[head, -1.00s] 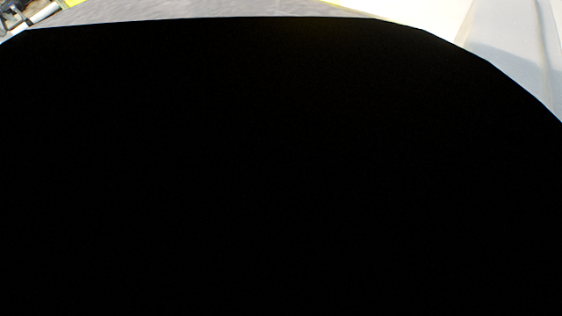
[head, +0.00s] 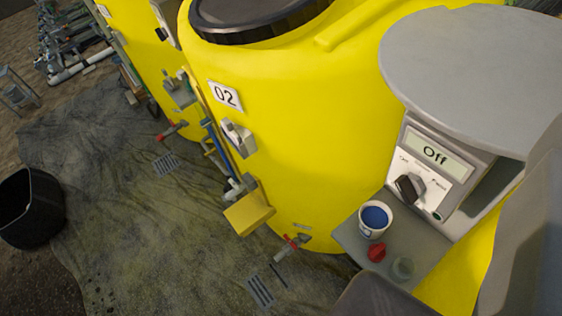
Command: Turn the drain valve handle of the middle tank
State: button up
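A large yellow tank (head: 300,130) with a white "02" label (head: 225,95) and a dark lid (head: 255,18) fills the middle of the head view. Near its foot, just above the ground, is a valve with a red handle (head: 291,246). The handle is small in the picture, and I cannot tell its exact position. A second yellow tank (head: 140,50) stands behind to the left, with another red-handled valve (head: 172,130) low on it. My gripper does not show.
A grey control box (head: 435,165) reading "Off" stands at right, with a shelf (head: 350,240) holding a white cup of blue liquid (head: 374,219) and a red cap (head: 376,251). A black bin (head: 30,210) stands at left. Dark ground sheeting (head: 120,220) before the tanks is largely clear.

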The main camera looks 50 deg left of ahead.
aim_at(290, 244)
jog(key=k, duration=1.05)
jog(key=u, duration=0.85)
jog(key=i, duration=1)
jog(key=z, duration=0.05)
